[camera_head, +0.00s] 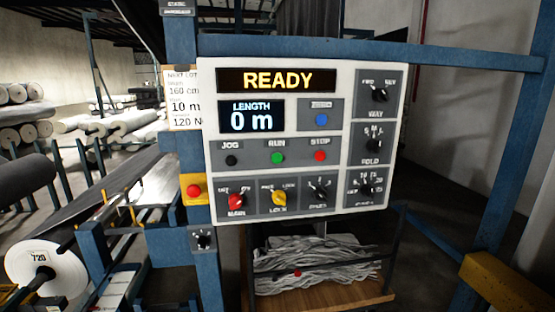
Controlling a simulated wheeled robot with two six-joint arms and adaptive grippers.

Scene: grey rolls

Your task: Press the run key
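The control panel (343,135) is a pale board on a blue frame in the middle of the head view. The run key (277,158) is a round green button under the label RUN. The black jog key (231,160) is to its left and the red stop key (320,156) to its right. The upper display (276,81) reads READY. The length display (251,117) reads 0 m. Neither of my grippers shows in this view. Nothing covers the keys.
A blue button (321,119) sits above the stop key. Several dials line the panel's bottom and right side. A red button on a yellow box (194,190) is at the panel's left. Grey rolls (25,180) lie at left. A bin of crumpled grey material (315,262) stands below.

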